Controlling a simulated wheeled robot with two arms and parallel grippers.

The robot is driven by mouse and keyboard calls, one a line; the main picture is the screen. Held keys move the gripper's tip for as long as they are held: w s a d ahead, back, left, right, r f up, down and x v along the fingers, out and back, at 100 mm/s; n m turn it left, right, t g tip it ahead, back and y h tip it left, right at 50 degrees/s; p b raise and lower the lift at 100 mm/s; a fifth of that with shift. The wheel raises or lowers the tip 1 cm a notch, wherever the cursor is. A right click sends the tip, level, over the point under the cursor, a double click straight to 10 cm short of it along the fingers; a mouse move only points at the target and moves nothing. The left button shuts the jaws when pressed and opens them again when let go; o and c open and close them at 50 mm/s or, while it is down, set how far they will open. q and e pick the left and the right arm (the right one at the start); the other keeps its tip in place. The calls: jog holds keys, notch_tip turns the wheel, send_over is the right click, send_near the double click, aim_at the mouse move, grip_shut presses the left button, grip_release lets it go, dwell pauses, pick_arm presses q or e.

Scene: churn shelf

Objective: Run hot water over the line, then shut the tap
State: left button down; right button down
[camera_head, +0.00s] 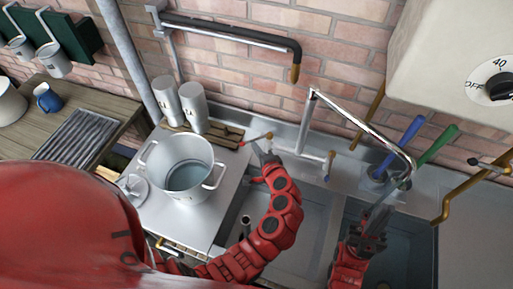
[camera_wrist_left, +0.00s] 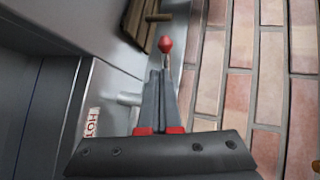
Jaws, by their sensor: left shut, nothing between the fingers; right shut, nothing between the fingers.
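The tap's swing spout (camera_head: 362,122) arches to the right, and its end hangs above the right basin (camera_head: 400,240). I cannot tell whether water runs. My right gripper (camera_head: 378,210) is shut and empty over the right basin, below the spout end. A line cannot be made out.
A large metal pot (camera_head: 180,165) with liquid inside stands on the left drainboard. Two metal cups (camera_head: 193,105) stand upside down behind it. Blue and green handles (camera_head: 436,142) rise behind the right basin. A white heater with a dial (camera_head: 492,85) hangs at upper right.

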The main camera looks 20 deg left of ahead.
aim_at(249, 142)
pick_arm(q)
jog(key=shift+a, duration=0.1)
jog(key=shift+w+a+r+m+t+h+p, duration=0.1)
jog(key=shift+a+m+t+h+p, duration=0.05)
jog(key=shift+m+t+h+p, duration=0.2)
jog(key=shift+a+m, duration=0.2)
jog(key=shift+m, duration=0.05)
jog(key=shift+w+a+h+b, duration=0.25)
jog(key=shift+w+a+b, duration=0.3)
jog(key=shift+w+a, duration=0.5)
jog(key=shift+s+a, duration=0.1)
jog(key=shift+a, duration=0.05)
